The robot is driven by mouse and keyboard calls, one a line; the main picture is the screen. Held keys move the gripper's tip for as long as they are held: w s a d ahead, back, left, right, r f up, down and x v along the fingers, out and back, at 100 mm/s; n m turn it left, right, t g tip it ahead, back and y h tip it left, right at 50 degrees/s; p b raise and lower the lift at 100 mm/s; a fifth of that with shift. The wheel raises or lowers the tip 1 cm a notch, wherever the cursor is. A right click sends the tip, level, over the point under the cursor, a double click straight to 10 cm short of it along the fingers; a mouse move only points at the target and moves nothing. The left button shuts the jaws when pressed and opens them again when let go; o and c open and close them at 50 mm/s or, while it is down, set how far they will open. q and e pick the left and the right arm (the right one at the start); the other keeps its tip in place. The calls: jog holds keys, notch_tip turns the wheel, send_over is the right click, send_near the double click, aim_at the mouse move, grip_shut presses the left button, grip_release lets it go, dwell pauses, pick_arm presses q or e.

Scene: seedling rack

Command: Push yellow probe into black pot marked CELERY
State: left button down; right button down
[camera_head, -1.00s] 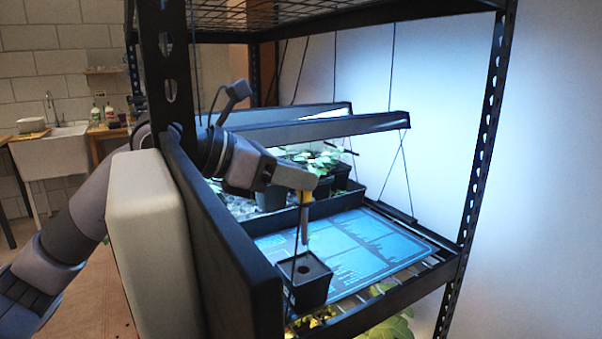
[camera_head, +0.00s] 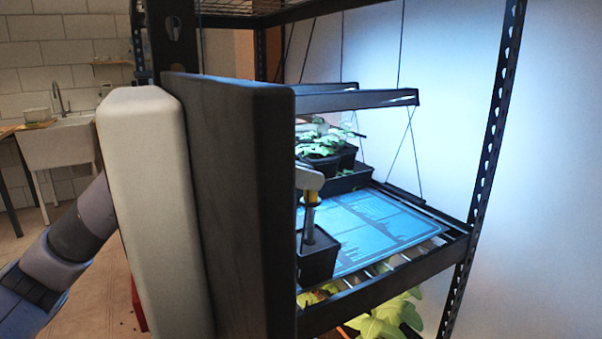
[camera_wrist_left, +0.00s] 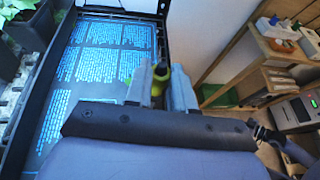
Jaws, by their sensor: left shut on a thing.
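My left gripper (camera_head: 308,181) is shut on the yellow probe (camera_head: 311,198) and holds it upright. In the left wrist view the yellow probe (camera_wrist_left: 160,78) sits between the two fingers (camera_wrist_left: 163,88). The probe's grey shaft points down and its lower end is at the top of the small black pot (camera_head: 318,262). I cannot tell how deep it is. The pot stands near the shelf's front edge. Its left side is hidden by a dark panel, and no CELERY mark is readable. The right gripper is out of view.
Behind the pot lies a blue printed mat (camera_head: 375,235). Potted seedlings (camera_head: 325,145) stand behind it under a hanging light bar (camera_head: 370,100).

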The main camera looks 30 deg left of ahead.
pick_arm(q)
notch_tip(320, 180, down, 2)
jog(key=shift+b, duration=0.7)
jog(key=shift+f+b, duration=0.65)
jog(key=shift+f, duration=0.1)
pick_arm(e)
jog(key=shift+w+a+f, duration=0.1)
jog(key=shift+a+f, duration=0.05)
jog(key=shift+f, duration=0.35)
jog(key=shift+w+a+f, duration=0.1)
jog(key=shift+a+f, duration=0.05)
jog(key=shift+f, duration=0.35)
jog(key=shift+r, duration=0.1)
pick_arm(q)
jog(key=c, duration=0.9)
grip_release()
jog(key=shift+a, duration=0.1)
jog(key=b+v, duration=0.1)
jog(key=v, duration=0.6)
jog(key=shift+r+b, duration=0.1)
jog(key=shift+b, duration=0.25)
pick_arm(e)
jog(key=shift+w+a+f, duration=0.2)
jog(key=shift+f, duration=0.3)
